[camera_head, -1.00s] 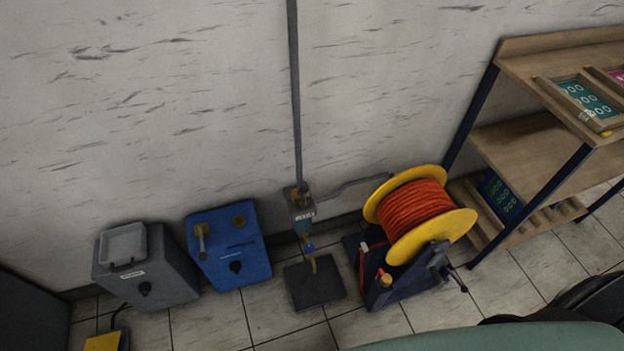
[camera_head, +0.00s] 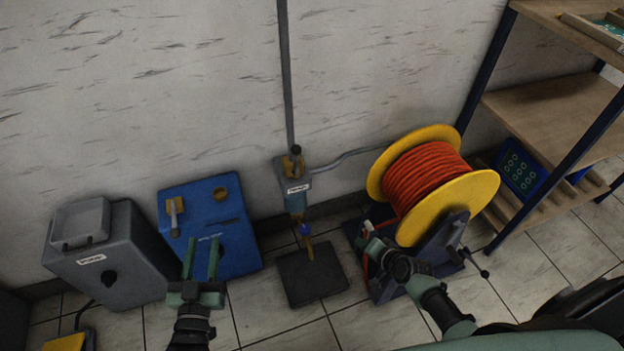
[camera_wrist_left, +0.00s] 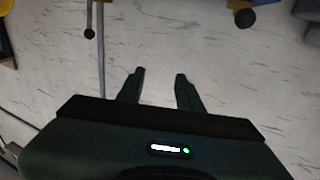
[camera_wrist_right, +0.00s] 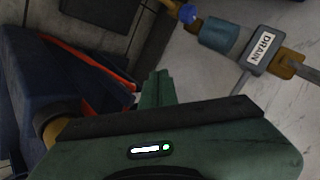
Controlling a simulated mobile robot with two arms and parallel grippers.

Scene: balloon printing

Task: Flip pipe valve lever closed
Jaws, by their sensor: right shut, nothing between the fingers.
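The pipe valve is a small unit labelled DRAIN (camera_head: 298,188) on a grey vertical pipe against the wall. The DRAIN label also shows in the right wrist view (camera_wrist_right: 262,45), with the blue part (camera_wrist_right: 187,13) near the top edge. I cannot tell from its angle how the lever is set. My left gripper (camera_head: 202,240) is open and empty, left of the valve. My right gripper (camera_head: 368,232) is shut and empty, right of and apart from the valve.
A yellow reel (camera_head: 455,210) with orange hose stands close right of the valve, beside my right gripper. A blue box (camera_head: 205,200) and a grey box (camera_head: 115,255) are at left. A dark plate (camera_head: 325,283) lies below the valve. A wooden shelf (camera_head: 550,115) stands far right.

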